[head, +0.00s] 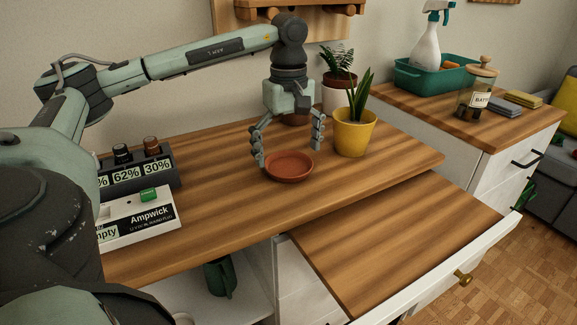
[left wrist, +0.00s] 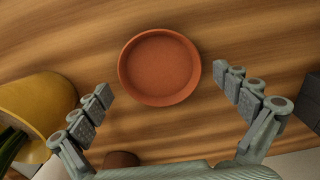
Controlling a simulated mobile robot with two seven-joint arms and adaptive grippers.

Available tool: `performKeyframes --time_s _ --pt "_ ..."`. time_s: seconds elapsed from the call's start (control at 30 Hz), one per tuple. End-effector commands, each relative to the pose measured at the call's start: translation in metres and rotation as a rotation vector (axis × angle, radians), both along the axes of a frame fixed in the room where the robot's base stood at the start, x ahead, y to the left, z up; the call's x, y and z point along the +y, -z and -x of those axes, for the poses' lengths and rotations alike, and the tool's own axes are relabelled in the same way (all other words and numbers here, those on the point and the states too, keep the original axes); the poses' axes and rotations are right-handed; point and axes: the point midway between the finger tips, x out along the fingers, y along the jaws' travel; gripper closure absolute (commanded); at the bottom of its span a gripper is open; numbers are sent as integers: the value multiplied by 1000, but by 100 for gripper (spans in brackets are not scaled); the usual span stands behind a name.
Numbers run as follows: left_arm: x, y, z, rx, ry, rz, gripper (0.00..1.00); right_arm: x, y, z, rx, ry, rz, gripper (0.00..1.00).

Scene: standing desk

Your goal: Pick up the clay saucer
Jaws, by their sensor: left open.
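The clay saucer (head: 289,166) is a shallow, round, reddish-brown dish lying flat and empty on the wooden desktop. In the left wrist view the saucer (left wrist: 159,66) shows whole at the upper middle. My left gripper (head: 289,152) points down at the saucer from behind and above, its fingers spread wide. In the left wrist view the open fingers (left wrist: 168,88) stand to the left and right of the saucer's lower part, with nothing between them held. I cannot tell whether a fingertip touches the desk. My right gripper is in neither view.
A yellow pot with a plant (head: 354,133) stands right of the saucer. A small brown pot (left wrist: 122,159) stands behind it. A dark box with percent labels (head: 135,172) and a white Ampwick box (head: 137,218) are at left. The desktop in front of the saucer is clear.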

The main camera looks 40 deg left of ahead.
Motion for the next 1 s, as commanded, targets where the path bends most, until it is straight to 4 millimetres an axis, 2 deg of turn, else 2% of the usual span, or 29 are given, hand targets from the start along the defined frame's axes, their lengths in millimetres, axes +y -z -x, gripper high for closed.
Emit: performKeyframes --time_s 0.1,0.33,0.77,1.0 --pt "0 10 0 1 0 0 0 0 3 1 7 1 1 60" --pt "0 11 0 0 0 0 0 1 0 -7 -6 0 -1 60" --pt "0 11 0 0 -1 0 53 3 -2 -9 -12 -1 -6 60" --pt "0 10 0 -1 0 0 55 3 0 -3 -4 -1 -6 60"
